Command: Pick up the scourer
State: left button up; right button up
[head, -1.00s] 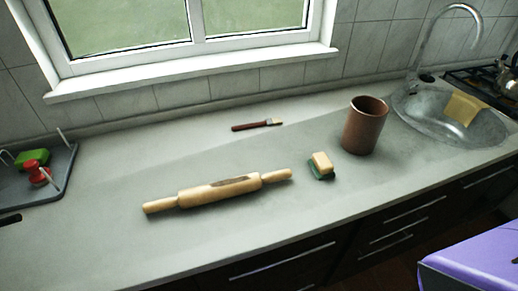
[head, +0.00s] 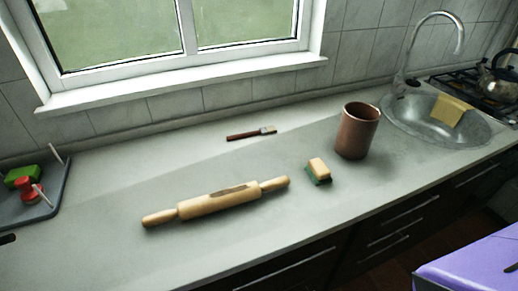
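The scourer (head: 318,172) is a small block with a pale tan upper part and a green lower edge. In the head view it lies on the grey counter (head: 265,235), right of the rolling pin and left of the brown pot, apart from both. Nothing covers it. Neither of my grippers shows in the head view.
A wooden rolling pin (head: 215,203) lies left of the scourer. A brown pot (head: 358,131) stands to its right, before the sink (head: 405,120). A brush (head: 251,133) lies behind. A grey tray (head: 52,205) is at the left. The counter in front of the scourer is clear.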

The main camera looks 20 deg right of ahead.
aim_at(319, 174)
jog(key=k+l+u, duration=0.15)
jog(key=l, duration=0.25)
jog(key=k+l+u, duration=0.15)
jog(key=l, duration=0.25)
jog(key=k+l+u, duration=0.15)
jog(key=k+l, duration=0.15)
jog(key=l, duration=0.1)
